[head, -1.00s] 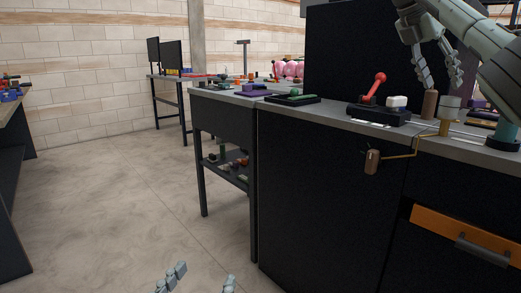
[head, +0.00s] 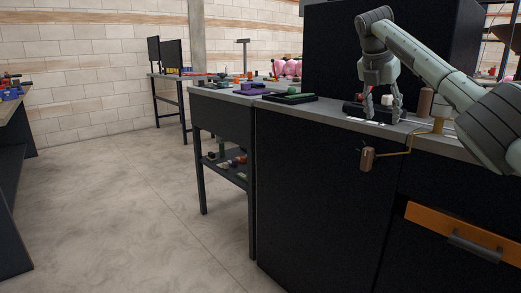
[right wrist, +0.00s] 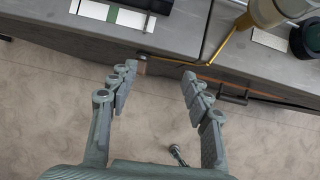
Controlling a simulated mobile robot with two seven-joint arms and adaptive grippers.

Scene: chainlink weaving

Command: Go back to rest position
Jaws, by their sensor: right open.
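A brass crank with a brown handle (head: 367,159) sticks out from the bench front, just below and left of the gripper in the head view. The gripper and the crank look apart. My left gripper is not in view.
The floor (head: 120,210) at left is clear.

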